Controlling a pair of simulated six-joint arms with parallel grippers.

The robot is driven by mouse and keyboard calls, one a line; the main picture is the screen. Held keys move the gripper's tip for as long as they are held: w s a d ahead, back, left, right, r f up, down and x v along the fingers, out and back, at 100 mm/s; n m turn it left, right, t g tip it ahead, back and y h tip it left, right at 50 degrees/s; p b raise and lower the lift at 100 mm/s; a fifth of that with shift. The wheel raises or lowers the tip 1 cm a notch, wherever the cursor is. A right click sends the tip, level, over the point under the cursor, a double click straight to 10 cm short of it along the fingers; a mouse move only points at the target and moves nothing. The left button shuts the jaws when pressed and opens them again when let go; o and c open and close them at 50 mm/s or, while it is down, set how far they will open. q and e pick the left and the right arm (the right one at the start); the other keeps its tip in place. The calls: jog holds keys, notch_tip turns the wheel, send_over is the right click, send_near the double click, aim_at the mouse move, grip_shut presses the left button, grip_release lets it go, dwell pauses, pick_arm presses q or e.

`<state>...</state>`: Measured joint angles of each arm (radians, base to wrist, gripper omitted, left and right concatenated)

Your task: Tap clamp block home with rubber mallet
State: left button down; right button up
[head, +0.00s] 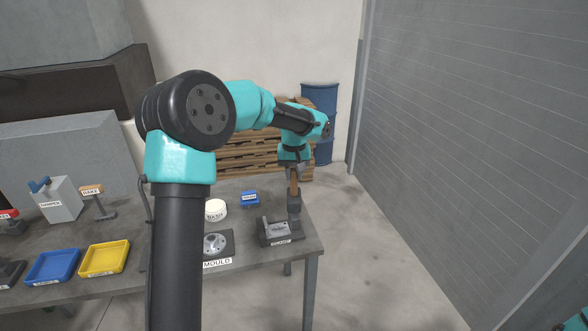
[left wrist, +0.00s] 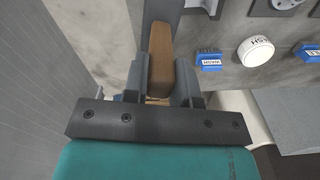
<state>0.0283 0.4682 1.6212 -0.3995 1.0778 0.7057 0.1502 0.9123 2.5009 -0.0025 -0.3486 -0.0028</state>
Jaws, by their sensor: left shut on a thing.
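My left gripper (head: 294,172) is shut on the brown wooden handle of the rubber mallet (head: 294,187). The mallet hangs head down, its grey head (head: 294,209) at the right end of the dark clamp fixture (head: 268,239). I cannot tell whether the head touches it. A light grey clamp block (head: 274,227) shows on the fixture, left of the mallet head. In the left wrist view the handle (left wrist: 160,60) stands between the two fingers (left wrist: 160,85), and part of the grey head (left wrist: 163,10) shows at the top. My right gripper is out of view.
The mould plate (head: 229,239) lies left of the clamp fixture. A white round tub (head: 215,210) and a blue holder (head: 249,198) stand behind. Yellow (head: 104,259) and blue trays (head: 52,266) are at the left. The table edge is close on the right.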

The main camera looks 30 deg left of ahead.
aim_at(294, 187)
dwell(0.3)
pick_arm(q)
jog(key=shift+f, duration=2.65)
jog(key=shift+r, duration=2.3)
jog(key=shift+f, duration=2.6)
